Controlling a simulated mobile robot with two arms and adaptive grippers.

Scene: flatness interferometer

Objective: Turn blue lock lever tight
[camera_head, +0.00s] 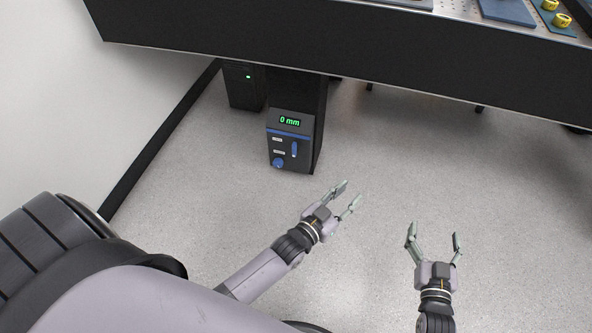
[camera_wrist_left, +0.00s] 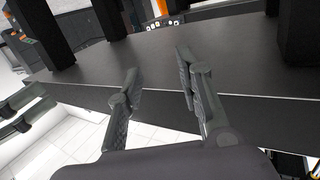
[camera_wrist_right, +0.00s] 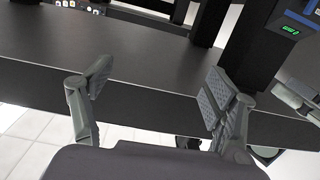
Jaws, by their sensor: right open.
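A dark control box (camera_head: 291,128) stands below the bench, with a green display reading "0 mm" and a blue stripe. A blue upright lever (camera_head: 294,149) is on its front face, at the right. A round blue knob (camera_head: 278,163) is at the lower left of the face. The labels are too small to read. My left gripper (camera_head: 348,195) is open and empty, apart from the box, to its lower right. My right gripper (camera_head: 434,236) is open and empty, further right. The box's display (camera_wrist_right: 290,29) shows at the right wrist view's upper right; the lever is not clear there.
The dark bench (camera_head: 330,45) spans the top of the head view; yellow parts (camera_head: 562,20) and a blue plate (camera_head: 508,10) lie on it. A black unit (camera_head: 243,86) with a green light stands left of the box. The floor (camera_head: 400,150) around both grippers is clear.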

